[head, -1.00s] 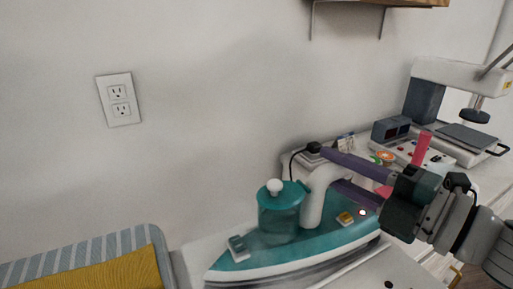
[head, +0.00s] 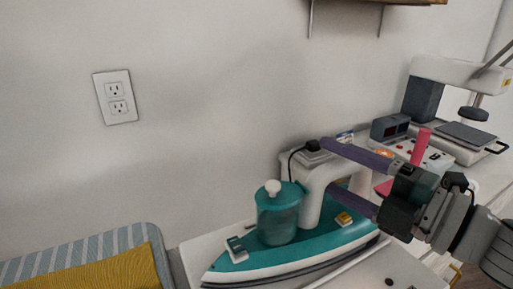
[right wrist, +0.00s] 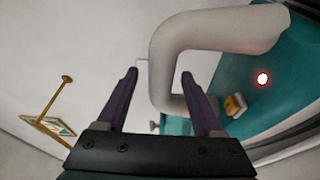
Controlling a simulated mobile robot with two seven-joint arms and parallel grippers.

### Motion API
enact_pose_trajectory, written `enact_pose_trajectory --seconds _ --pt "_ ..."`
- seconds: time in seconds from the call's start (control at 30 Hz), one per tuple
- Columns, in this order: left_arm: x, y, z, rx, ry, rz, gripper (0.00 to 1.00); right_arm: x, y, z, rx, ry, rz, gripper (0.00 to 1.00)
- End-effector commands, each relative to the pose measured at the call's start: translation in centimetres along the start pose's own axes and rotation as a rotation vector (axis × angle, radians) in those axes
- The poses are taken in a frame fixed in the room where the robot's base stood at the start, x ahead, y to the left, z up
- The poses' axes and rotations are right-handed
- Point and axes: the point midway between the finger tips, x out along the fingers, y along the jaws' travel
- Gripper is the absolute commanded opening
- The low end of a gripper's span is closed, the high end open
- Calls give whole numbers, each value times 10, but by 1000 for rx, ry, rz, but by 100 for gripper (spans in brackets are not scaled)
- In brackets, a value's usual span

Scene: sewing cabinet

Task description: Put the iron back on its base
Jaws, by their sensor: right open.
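The teal iron (head: 290,250) with a white curved handle (head: 310,200) and a teal tank (head: 278,220) lies flat, soleplate down, on a white surface (head: 205,245) in the head view. I cannot tell whether that surface is its base. My right gripper (head: 327,166) is open, its two purple fingers reaching in from the right at the handle. In the right wrist view, the handle (right wrist: 215,30) curves past the fingertips of my right gripper (right wrist: 159,73); contact is unclear. A red light (right wrist: 262,78) glows on the iron. My left gripper is out of view.
A wall outlet (head: 115,97) is at left. A striped pad (head: 75,245) with yellow cloth (head: 95,272) lies at lower left. A white machine (head: 445,75), a control box (head: 392,126) and a pink cylinder (head: 420,147) stand at right, behind my arm. A shelf (head: 390,2) hangs above.

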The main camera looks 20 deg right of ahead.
Motion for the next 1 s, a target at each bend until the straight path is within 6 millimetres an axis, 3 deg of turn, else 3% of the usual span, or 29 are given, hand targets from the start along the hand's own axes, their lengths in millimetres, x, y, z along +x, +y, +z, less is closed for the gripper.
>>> enact_pose_trajectory --seconds 0.23,0.5,0.67,1.0 --pt "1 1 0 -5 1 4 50 -14 -4 0 -1 0 -10 69" --pt "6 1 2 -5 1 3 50 -67 -4 0 1 -1 -7 69" --pt "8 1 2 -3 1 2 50 -90 -2 0 1 -1 -4 69" --pt "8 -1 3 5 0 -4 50 -100 0 0 0 0 0 69"
